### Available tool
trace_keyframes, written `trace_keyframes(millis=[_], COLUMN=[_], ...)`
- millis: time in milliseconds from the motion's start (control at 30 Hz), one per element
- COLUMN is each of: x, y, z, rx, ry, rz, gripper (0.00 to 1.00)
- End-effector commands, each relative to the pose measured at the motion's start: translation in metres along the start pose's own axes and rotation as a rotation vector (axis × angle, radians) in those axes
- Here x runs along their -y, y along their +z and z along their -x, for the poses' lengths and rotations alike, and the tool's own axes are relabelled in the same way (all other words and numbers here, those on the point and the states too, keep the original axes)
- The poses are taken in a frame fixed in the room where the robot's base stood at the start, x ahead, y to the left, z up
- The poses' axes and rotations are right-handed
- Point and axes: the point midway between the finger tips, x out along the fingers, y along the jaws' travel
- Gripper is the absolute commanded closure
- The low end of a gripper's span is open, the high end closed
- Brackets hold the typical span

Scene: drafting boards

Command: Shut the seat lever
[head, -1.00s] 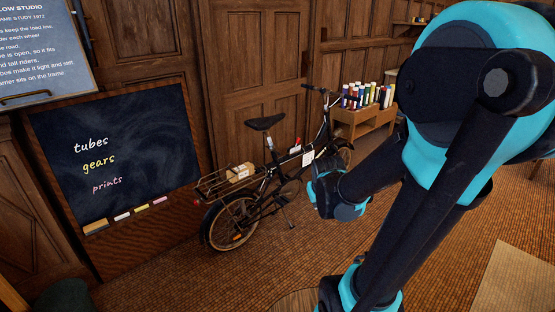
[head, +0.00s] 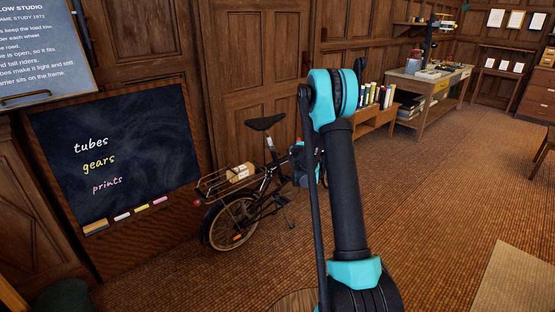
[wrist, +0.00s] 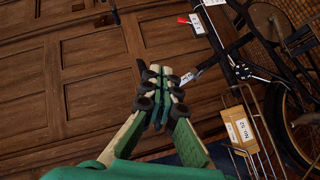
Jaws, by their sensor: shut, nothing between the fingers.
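The folding bicycle (head: 236,222) stands by the panelled door in the head view, with its black saddle (head: 265,123) raised on a post. In the wrist view the bicycle frame (wrist: 222,35) runs along the upper right. The seat lever itself I cannot make out clearly. A red-tipped lever (wrist: 182,20) shows higher up, beside a white label. My gripper is shut and empty, its fingers together near the post; contact cannot be told. My arm hides the bicycle's front in the head view.
A parcel (head: 240,172) sits on the rear rack; it also shows in the wrist view (wrist: 240,130). A chalkboard (head: 120,150) is on the left. A low bookcase (head: 372,125) and a workbench (head: 430,88) stand behind. Open floor (head: 450,190) lies to the right.

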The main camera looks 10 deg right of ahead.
Motion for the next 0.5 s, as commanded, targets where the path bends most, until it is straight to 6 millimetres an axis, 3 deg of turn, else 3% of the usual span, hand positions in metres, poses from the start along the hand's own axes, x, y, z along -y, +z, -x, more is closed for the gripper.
trace_keyframes(millis=[33,200,500], x=[0.01,0.046,0.135], y=[-0.003,-0.015,-0.028], z=[-0.017,-0.061,-0.107], rx=[-0.027,-0.125,-0.295], ry=[0.024,0.107,0.246], rz=[0.044,0.204,0.483], gripper=[1.0,1.0,1.0])
